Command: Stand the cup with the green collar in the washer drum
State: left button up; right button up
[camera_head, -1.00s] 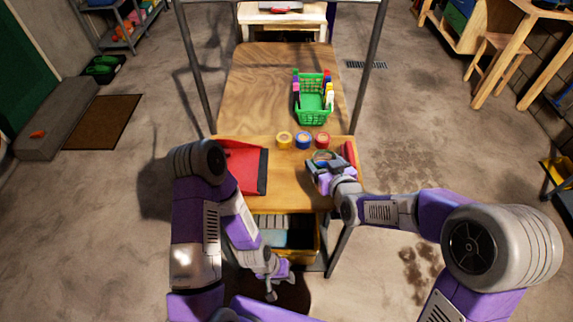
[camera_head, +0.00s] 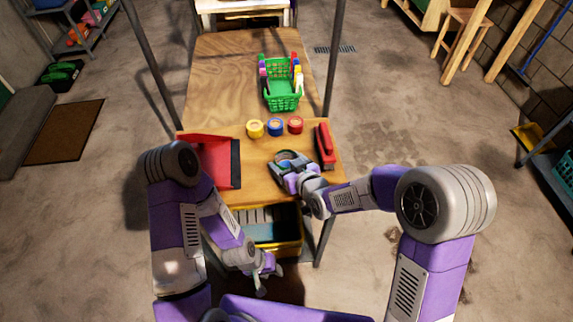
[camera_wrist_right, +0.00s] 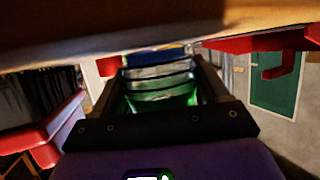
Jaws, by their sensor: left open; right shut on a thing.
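My right gripper (camera_head: 287,163) is over the near part of the wooden table, left of the red stapler-like tool. It is shut on a round, ringed thing that looks like the cup. In the right wrist view the cup (camera_wrist_right: 160,84) sits between the two fingers, with silver bands and green at its lower part in the picture. In the head view the gripper hides most of it, and I cannot tell whether it touches the table. My left gripper (camera_head: 262,276) is open and empty, low in front of the table's near edge. No washer drum is recognisable.
A yellow bin (camera_head: 292,246) sits below. Posts rise at both sides.

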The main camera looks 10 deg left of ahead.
jog(key=shift+r, duration=0.1)
jog(key=shift+f, duration=0.2)
jog(key=o, duration=1)
jog(key=shift+r, duration=0.1)
